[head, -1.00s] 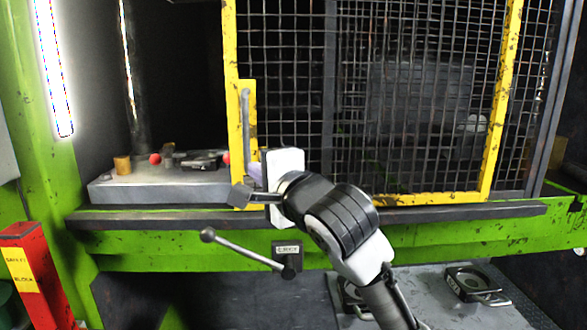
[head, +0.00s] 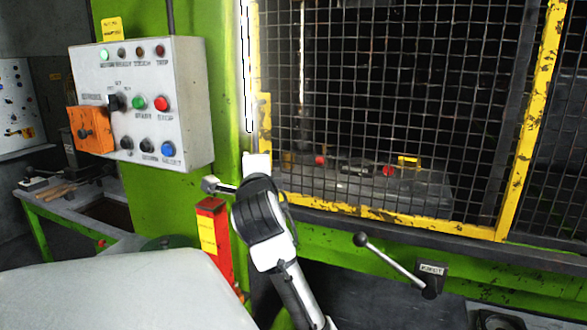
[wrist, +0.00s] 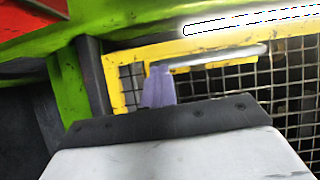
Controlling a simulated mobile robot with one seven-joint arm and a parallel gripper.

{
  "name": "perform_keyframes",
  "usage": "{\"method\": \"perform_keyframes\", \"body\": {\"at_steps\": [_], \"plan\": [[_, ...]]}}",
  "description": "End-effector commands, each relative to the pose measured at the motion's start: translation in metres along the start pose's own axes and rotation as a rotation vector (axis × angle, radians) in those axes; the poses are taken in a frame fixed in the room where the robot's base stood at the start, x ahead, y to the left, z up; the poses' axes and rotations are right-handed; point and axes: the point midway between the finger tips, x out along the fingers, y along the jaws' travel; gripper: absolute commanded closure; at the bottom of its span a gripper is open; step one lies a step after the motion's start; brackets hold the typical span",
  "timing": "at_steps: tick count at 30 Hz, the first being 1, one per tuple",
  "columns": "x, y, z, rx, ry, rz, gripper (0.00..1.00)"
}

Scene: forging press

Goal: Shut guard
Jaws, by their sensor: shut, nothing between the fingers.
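The guard (head: 385,212) is a yellow-framed mesh panel. It covers the front of the press opening, with its left edge beside the green column (head: 222,60). I cannot tell if any thin gap is left there. The guard's grey bar handle (wrist: 215,57) runs along the yellow frame in the wrist view. My gripper (wrist: 158,86) shows there as purple fingers, shut and empty, beside one end of the handle; I cannot tell if they touch it. In the head view my arm's white hand is at the guard's lower left edge, and the fingers are hidden.
A control box (head: 150,103) with buttons hangs on the left. A lever (head: 392,262) sticks out under the guard. A bench (head: 75,212) stands far left. The press bed (head: 350,190) with small parts shows behind the mesh.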

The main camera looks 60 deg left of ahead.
Motion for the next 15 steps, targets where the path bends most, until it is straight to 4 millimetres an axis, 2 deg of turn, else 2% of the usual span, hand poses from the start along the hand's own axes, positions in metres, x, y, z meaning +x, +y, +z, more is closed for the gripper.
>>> {"method": "perform_keyframes", "body": {"at_steps": [6, 15], "plan": [[0.017, -0.001, 0.024, 0.003, 0.006, 0.003, 1.00], [0.022, -0.001, 0.031, 0.004, 0.010, 0.001, 1.00]]}}
